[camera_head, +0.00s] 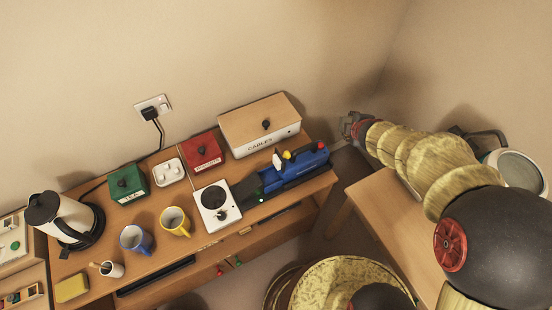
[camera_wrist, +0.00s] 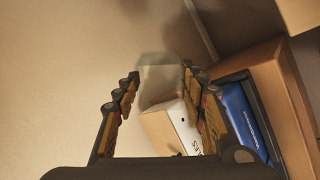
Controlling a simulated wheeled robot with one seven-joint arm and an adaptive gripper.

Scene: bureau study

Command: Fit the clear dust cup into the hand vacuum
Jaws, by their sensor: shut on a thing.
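My gripper (camera_wrist: 160,74) is shut on the clear dust cup (camera_wrist: 158,76), a pale see-through shape between the fingertips in the wrist view. In the head view my gripper (camera_head: 352,125) is small, up by the wall and beyond the right end of the desk. The cup cannot be made out there. The blue hand vacuum (camera_head: 292,173) lies along the right end of the desk, apart from my gripper. Its blue body also shows at the right of the wrist view (camera_wrist: 243,118). Its cup opening is not clear in either view.
The white and wood CABLES box (camera_head: 265,142) stands behind the vacuum. A white square plate (camera_head: 216,205) is left of it. Red (camera_head: 203,150) and green (camera_head: 128,184) boxes, two mugs and a kettle (camera_head: 65,217) fill the left. A lower wooden surface (camera_head: 385,215) stands right.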

